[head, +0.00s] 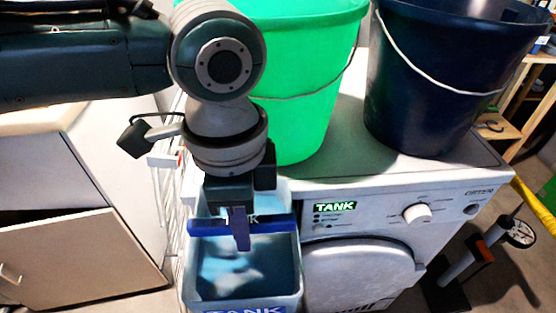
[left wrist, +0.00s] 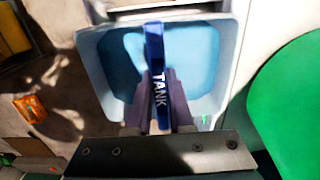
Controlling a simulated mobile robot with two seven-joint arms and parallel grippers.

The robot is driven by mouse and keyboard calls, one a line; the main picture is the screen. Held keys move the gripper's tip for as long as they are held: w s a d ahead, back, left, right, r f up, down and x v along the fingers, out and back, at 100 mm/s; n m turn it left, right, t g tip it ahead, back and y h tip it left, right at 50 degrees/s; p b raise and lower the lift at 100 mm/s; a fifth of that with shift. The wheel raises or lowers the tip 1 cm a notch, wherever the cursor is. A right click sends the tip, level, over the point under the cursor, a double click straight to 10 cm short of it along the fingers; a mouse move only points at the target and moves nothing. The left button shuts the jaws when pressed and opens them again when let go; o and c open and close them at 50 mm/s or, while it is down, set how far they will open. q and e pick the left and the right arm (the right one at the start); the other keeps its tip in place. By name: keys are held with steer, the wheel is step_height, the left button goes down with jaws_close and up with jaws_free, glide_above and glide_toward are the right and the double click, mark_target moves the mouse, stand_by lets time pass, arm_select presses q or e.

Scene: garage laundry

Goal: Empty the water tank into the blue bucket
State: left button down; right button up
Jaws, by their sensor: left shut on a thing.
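The water tank (head: 296,268) is an open, pale blue-grey box with a blue handle (head: 280,222) across its top and a TANK label on its front. It stands out at the front left of the white machine, and bluish water shows inside. My left gripper (head: 240,226) is over the tank, shut on the handle. In the left wrist view the handle (left wrist: 154,50) runs between the fingers (left wrist: 157,105), above the open tank (left wrist: 92,60). The blue bucket (head: 425,85), dark navy with a white wire handle, stands upright on the machine's top at the right. Its inside is mostly hidden.
A green bucket (head: 310,100) stands on the machine (head: 375,205), between my left arm and the blue bucket; it also shows in the left wrist view (left wrist: 292,105). A cabinet (head: 75,255) is at left. A gauge on a stand (head: 520,233) is at right.

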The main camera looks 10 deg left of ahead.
arm_select(q)
steer(key=shift+r+p, duration=1.4)
steer(key=shift+r, duration=0.15)
